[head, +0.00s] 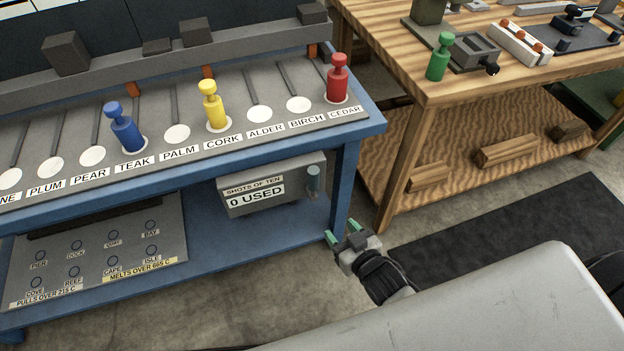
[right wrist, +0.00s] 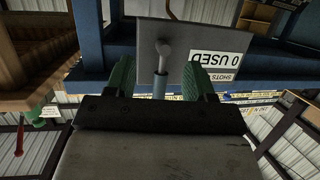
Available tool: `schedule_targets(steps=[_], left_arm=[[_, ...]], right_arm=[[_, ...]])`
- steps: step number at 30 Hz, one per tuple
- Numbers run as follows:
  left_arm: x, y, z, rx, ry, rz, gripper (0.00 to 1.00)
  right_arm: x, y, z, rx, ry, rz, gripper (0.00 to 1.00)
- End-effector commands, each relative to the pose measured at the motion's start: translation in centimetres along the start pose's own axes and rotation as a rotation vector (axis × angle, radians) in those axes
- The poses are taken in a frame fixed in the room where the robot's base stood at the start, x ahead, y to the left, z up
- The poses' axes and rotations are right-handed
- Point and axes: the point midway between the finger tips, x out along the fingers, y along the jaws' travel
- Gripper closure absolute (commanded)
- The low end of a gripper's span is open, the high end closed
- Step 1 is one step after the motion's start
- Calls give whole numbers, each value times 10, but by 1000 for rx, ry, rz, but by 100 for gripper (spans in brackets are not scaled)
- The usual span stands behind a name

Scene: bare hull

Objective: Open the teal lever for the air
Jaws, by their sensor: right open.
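The teal lever (head: 313,180) is a short grey-blue handle on the right part of the front of a grey box (head: 262,208) labelled "SHOTS OF TEN" and "0 USED". The box hangs under the blue bench top. My right gripper (head: 341,234), with green fingers, is open and empty, below and to the right of the lever in the head view. In the right wrist view the picture is upside down; the lever (right wrist: 160,82) shows in the gap between the open fingers (right wrist: 159,78), apparently untouched. My left gripper is not in view.
The blue bench (head: 372,120) carries blue, yellow and red knobs in labelled slots. Its front right leg (head: 345,185) stands close to my right gripper. A wooden table (head: 410,130) with a green knob stands at right. A dark mat (head: 500,235) lies on the floor.

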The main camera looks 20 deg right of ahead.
Motion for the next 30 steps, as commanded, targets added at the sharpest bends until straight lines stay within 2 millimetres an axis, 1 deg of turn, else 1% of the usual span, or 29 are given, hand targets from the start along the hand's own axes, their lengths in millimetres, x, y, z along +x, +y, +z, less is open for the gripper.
schedule_targets(steps=[1, 3, 6, 9, 11, 14, 21, 24, 27, 30], left_arm=[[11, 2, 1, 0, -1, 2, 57], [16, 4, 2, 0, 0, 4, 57], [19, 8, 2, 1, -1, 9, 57], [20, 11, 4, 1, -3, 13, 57], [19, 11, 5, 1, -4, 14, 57], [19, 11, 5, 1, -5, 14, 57], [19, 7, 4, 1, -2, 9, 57], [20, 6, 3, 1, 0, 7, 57], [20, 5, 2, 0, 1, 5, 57], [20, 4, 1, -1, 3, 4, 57]], right_arm=[[-1, -2, -24, 0, 79, -8, 46], [-6, -4, -57, 1, 167, -17, 46], [-13, -6, -87, 3, 246, -26, 46], [-14, -7, -102, 4, 282, -31, 46], [-10, -7, -107, 4, 290, -32, 46], [4, -8, -111, 4, 291, -32, 46], [49, -9, -124, 3, 289, -31, 46], [65, -10, -128, 4, 287, -31, 46], [76, -10, -131, 4, 287, -31, 46], [83, -10, -133, 4, 286, -31, 46]])
